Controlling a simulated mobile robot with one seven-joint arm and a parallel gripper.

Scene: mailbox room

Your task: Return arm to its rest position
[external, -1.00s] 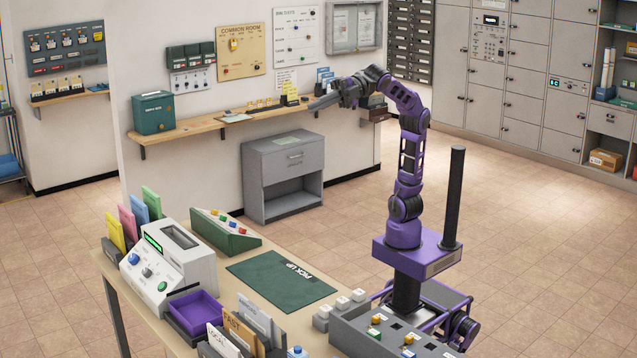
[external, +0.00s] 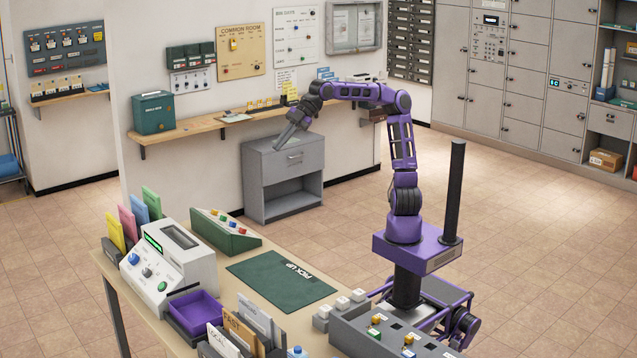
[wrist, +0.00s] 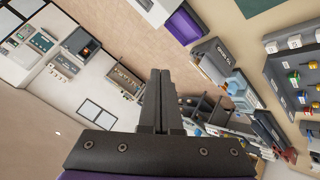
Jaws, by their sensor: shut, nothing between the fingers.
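My gripper (external: 280,146) is at the end of my purple and black arm, in the middle of the external view. The arm reaches left from its shoulder and its end tilts down to the left, in front of the grey drawer cabinet by the wall. In the wrist view my gripper (wrist: 160,75) shows with its two dark fingers together and nothing between them. The fingers appear clear of any surface.
The grey cabinet (external: 290,160) stands behind my gripper, under the wooden wall shelf (external: 190,131). A desk with a green pick-up mat (external: 281,280), a purple tray (external: 197,310) and a grey switch console (external: 350,325) is in front. Open tiled floor lies right.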

